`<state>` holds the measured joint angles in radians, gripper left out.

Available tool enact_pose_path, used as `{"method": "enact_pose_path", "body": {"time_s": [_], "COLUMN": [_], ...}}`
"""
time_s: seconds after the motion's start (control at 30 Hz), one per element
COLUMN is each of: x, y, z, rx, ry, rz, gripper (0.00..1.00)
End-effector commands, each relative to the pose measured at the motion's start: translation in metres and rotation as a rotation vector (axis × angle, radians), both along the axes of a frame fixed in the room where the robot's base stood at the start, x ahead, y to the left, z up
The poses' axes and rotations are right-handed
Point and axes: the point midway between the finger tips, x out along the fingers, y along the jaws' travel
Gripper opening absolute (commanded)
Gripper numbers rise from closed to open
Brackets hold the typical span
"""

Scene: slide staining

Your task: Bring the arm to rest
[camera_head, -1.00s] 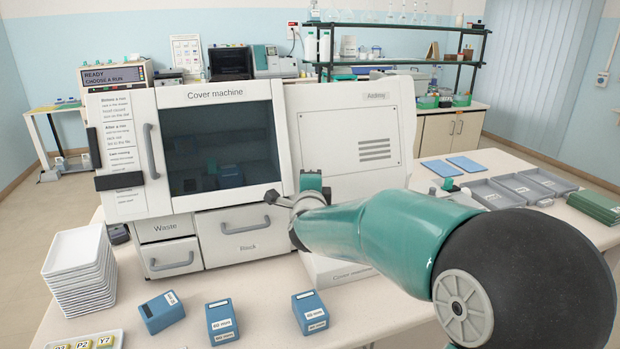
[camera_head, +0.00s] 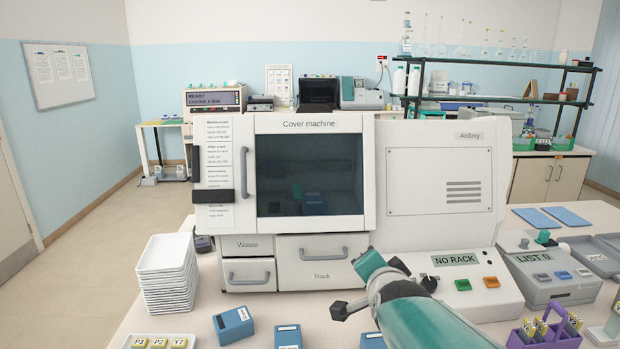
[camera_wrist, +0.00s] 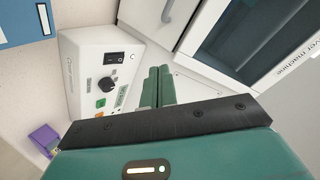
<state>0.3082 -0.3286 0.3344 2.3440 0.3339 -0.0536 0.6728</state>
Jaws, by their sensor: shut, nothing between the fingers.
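My arm comes in from the lower right of the head view, in front of the cover machine (camera_head: 440,185). My gripper (camera_head: 368,262) is in front of the machine's lower part, near the rack drawer (camera_head: 322,262). In the wrist view the two green fingers of my gripper (camera_wrist: 158,88) lie side by side with nothing between them. The cover machine's control panel (camera_wrist: 95,75), with a black switch and a knob, shows beyond them at the left. I cannot tell the exact gap between my fingers and the machine.
A stack of white trays (camera_head: 168,270) stands at the left. Blue boxes (camera_head: 233,325) lie along the table's front. A grey unit reading "LIST 0" (camera_head: 545,275) and a purple carrier (camera_head: 545,335) stand at the right. Two blue mats (camera_head: 552,217) lie behind.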

Motion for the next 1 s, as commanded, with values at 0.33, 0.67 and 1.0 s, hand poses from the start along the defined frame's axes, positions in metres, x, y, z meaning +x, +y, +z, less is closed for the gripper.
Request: {"method": "enact_pose_path", "body": {"time_s": [0.33, 0.67, 1.0], "x": [-0.155, -0.218, -0.218], "y": [-0.003, -0.017, -0.017], "z": [-0.039, -0.057, -0.057], "rx": [-0.514, -0.648, -0.648], "ry": [0.476, 0.647, 0.647], "rz": [0.460, 0.659, 0.659], "gripper": [0.00, 0.00, 0.00]}}
